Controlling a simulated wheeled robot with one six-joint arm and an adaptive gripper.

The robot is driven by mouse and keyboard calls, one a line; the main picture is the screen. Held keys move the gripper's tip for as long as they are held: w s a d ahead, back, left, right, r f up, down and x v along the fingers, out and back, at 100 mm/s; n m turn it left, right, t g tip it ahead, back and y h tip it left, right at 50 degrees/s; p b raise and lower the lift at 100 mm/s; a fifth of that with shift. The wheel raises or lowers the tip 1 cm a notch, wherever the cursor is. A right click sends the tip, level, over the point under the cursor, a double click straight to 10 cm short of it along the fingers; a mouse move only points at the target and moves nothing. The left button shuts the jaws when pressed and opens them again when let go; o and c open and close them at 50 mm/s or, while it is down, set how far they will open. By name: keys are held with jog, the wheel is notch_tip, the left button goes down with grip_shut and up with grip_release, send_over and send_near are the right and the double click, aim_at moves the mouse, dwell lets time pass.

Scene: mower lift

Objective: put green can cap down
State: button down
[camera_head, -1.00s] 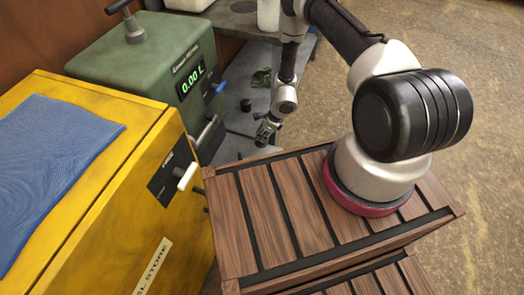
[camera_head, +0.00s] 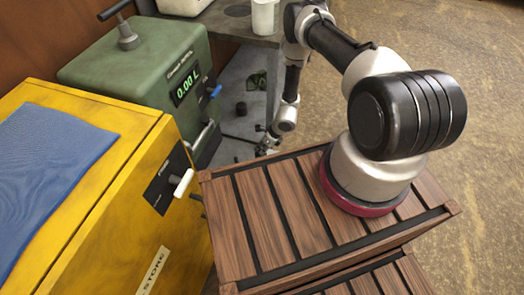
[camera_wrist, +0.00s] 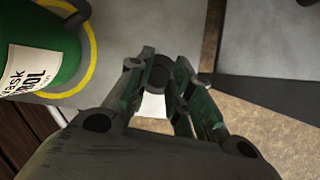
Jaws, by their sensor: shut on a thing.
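My gripper (camera_wrist: 158,78) is shut on a dark round cap (camera_wrist: 160,66), which shows between the fingertips in the wrist view. In the head view my gripper (camera_head: 268,146) hangs low beyond the far edge of the wooden crate, and the cap in it is too small to make out. A green can (camera_wrist: 45,50) with a white printed label stands at the left of the wrist view, beside my fingers and apart from them. A yellow ring (camera_wrist: 88,62) on the grey surface surrounds its base. The can's top is mostly out of view.
The slatted wooden crate (camera_head: 260,215) fills the front. A yellow cabinet (camera_head: 95,220) and a green dispenser (camera_head: 140,75) reading 0.00 L stand at left. A small dark cylinder (camera_head: 241,109) lies on the grey surface. A white container (camera_head: 264,17) stands on the back table.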

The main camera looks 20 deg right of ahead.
jog(key=shift+f, duration=1.15)
jog(key=shift+f, duration=0.1)
jog(key=c, duration=1.3)
grip_release()
